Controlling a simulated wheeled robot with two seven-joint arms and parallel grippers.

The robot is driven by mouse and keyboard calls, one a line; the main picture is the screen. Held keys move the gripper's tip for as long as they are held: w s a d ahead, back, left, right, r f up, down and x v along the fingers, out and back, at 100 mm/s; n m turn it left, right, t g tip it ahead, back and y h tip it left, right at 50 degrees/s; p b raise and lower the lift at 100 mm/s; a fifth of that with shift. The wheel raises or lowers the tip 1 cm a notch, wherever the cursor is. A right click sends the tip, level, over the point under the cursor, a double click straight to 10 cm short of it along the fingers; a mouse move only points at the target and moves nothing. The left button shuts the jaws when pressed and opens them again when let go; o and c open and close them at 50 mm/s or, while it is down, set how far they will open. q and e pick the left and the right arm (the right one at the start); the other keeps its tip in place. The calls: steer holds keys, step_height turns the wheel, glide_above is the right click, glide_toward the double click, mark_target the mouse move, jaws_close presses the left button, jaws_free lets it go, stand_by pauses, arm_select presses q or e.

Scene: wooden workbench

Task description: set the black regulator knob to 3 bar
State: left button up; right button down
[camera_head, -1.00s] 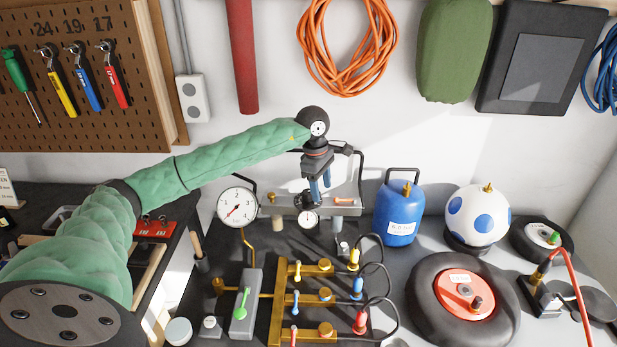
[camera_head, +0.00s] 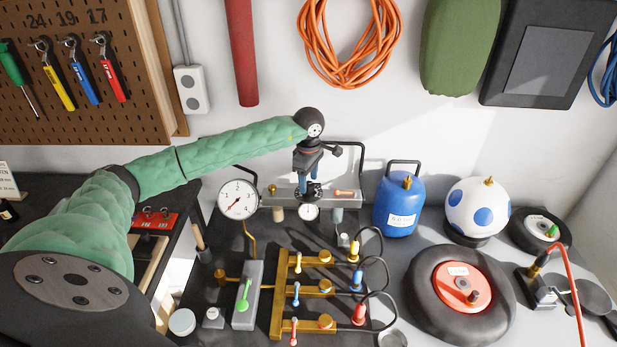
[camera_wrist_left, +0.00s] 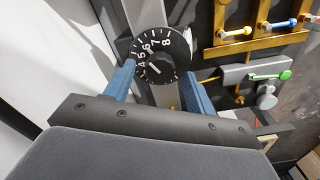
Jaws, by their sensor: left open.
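The black regulator knob (camera_wrist_left: 153,46) shows in the left wrist view with a white numbered scale; 4 to 8 can be read, and the setting cannot be told for sure. My left gripper (camera_wrist_left: 160,72) is open, its blue fingers on either side of the knob; whether they touch it I cannot tell. In the head view my left gripper (camera_head: 309,187) points down at the knob, which it partly covers. A small white gauge (camera_head: 309,212) sits just below. A larger round gauge (camera_head: 238,200) is at the left; its needle is too small to read exactly.
A brass manifold (camera_head: 282,290) with several coloured valves and black hoses stands in front. A grey block with a green lever (camera_head: 244,294) is left of it. A blue tank (camera_head: 399,206), a spotted ball (camera_head: 477,208) and a wheel (camera_head: 424,299) are at the right.

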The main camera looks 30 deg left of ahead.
arm_select(q)
steer(key=shift+f, duration=0.6)
arm_select(e)
steer(key=shift+s+d, duration=0.15)
steer(key=shift+s, duration=0.65)
arm_select(q)
steer(key=shift+c, duration=0.2)
steer(key=c, duration=0.9)
arm_select(e)
steer(key=shift+w+f, duration=0.1)
